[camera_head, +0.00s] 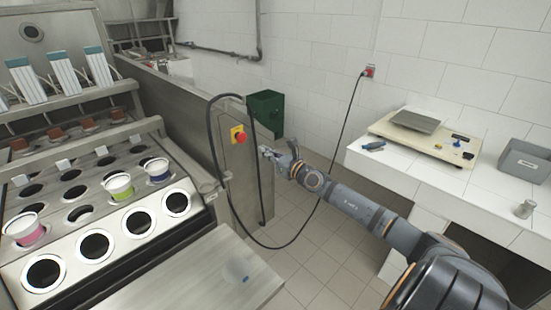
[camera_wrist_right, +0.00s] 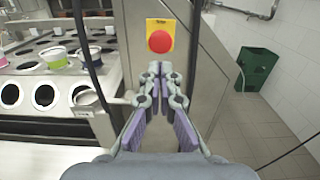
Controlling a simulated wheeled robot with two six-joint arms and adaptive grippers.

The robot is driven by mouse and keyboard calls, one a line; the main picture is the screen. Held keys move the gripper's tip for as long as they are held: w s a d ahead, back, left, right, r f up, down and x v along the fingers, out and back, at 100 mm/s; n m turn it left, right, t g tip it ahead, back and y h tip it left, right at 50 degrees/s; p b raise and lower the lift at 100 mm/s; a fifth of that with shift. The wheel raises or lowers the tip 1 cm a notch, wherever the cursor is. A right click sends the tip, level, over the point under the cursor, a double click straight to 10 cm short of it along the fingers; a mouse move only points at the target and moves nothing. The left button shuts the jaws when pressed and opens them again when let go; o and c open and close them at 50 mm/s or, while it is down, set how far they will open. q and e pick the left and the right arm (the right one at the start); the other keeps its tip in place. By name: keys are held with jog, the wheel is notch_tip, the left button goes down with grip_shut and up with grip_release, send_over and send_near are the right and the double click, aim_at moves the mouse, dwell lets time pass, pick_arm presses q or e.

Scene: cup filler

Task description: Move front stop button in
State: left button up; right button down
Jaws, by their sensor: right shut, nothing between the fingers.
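The front stop button (camera_head: 239,137) is a round red knob on a yellow plate. It is fixed to the steel side panel of the machine. In the right wrist view the red button (camera_wrist_right: 160,41) lies straight ahead, just beyond my fingertips. My right gripper (camera_head: 266,152) is shut and empty, a little right of and below the button in the head view. Its fingertips also show together in the right wrist view (camera_wrist_right: 160,68). A gap seems to remain between the fingertips and the button. My left gripper is in neither view.
A black cable (camera_head: 213,150) loops around the panel near the button. The cup machine (camera_head: 110,280) with several cups stands at left. A white counter (camera_head: 400,165) with a scale and a grey crate (camera_head: 526,160) is at right.

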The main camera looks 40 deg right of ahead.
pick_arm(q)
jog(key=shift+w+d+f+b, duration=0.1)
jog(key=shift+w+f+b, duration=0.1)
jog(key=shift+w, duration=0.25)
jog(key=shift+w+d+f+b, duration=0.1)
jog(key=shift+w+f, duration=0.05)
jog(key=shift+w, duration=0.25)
pick_arm(e)
jog(key=s, duration=0.3)
jog(key=shift+s+d+f, duration=0.25)
jog(key=shift+s, duration=0.05)
jog(key=shift+s, duration=0.1)
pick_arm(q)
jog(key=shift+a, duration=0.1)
